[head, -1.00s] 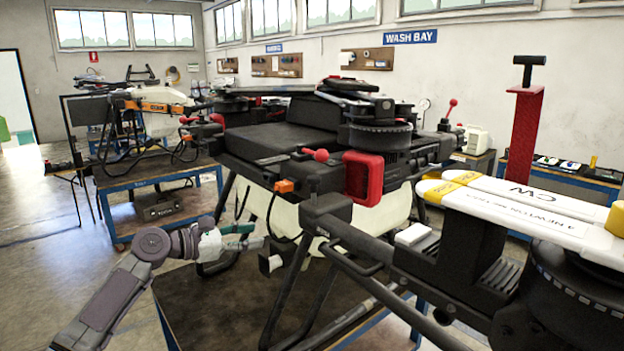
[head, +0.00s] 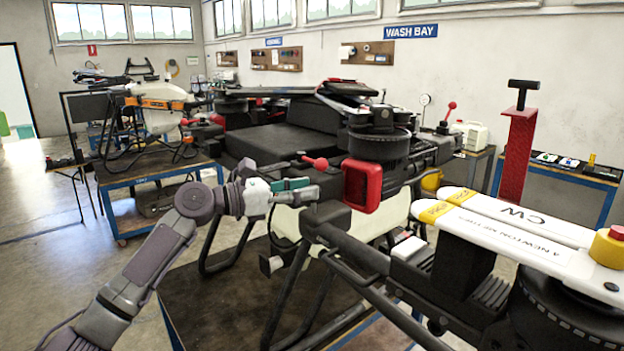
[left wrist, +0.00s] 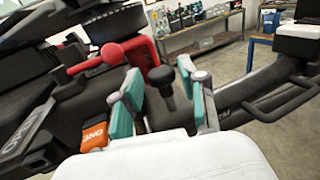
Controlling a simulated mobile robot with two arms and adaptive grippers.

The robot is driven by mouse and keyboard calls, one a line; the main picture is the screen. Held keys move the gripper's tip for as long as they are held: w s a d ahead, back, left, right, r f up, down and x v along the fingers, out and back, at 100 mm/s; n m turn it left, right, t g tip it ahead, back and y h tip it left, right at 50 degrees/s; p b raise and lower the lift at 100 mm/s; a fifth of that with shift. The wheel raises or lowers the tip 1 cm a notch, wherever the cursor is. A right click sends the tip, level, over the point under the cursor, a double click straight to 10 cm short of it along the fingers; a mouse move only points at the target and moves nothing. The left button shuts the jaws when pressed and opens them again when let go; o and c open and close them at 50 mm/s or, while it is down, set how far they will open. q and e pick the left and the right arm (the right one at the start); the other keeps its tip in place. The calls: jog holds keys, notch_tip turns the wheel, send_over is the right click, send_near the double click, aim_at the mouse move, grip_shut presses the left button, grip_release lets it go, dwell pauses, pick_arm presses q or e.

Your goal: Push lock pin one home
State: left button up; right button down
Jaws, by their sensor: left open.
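In the left wrist view, a black knob-headed pin (left wrist: 164,82), which looks like lock pin one, stands out beside the drone's arm joint. An orange tag (left wrist: 95,137) reading "ONE" lies left of it. My left gripper (left wrist: 162,92) is open, its teal-padded fingers on either side of the knob. I cannot tell whether they touch it. In the head view my left gripper (head: 300,191) is at the fold joint of the spray drone (head: 280,140) and hides the tag and pin. My right gripper is not in view.
A red-knobbed lever (left wrist: 105,57) is close to the left finger; it also shows in the head view (head: 319,163). Another drone (head: 155,110) stands on a bench behind.

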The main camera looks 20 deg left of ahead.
pick_arm(q)
jog(key=shift+x, duration=1.15)
grip_shut()
